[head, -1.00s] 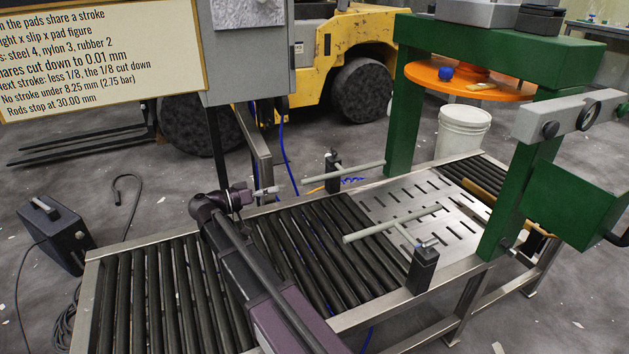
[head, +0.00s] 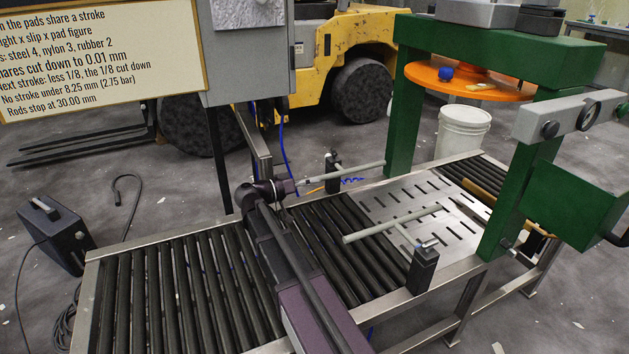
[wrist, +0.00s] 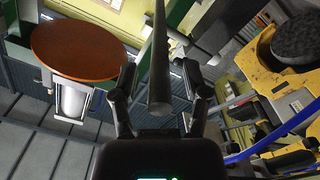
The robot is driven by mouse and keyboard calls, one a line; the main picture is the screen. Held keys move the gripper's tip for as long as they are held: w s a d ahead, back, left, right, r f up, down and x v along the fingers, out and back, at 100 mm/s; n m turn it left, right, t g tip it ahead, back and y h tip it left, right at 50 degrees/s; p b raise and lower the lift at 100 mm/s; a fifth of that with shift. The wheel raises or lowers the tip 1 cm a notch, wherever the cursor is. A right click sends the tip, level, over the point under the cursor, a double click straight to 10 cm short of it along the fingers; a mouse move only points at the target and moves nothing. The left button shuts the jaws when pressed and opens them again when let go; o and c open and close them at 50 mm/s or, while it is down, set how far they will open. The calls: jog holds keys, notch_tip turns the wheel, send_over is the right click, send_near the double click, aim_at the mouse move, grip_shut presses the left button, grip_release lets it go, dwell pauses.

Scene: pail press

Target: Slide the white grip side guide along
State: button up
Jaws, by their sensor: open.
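Two side guides with pale rods stand on the conveyor. The far guide (head: 358,170) has a dark post on the far rail; its rod runs along the rollers. The near guide (head: 395,223) has a black post on the near rail. I cannot tell which grip is the white one. My gripper (head: 298,183) is at the left end of the far guide's rod. In the wrist view my gripper (wrist: 160,88) is open, with a dark-looking rod (wrist: 160,60) between its fingers. Whether they touch it is unclear.
The green press frame (head: 403,110) stands over the conveyor at right, with an orange disc (head: 470,82). A white pail (head: 462,133) is behind. A grey cabinet (head: 248,60) and its post stand beyond the far rail. The left rollers (head: 160,300) are clear.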

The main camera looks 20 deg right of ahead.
jog(key=shift+d, duration=0.65)
grip_shut()
jog(key=s, duration=0.4)
jog(key=shift+s+d, duration=0.1)
jog(key=shift+s, duration=0.25)
grip_release()
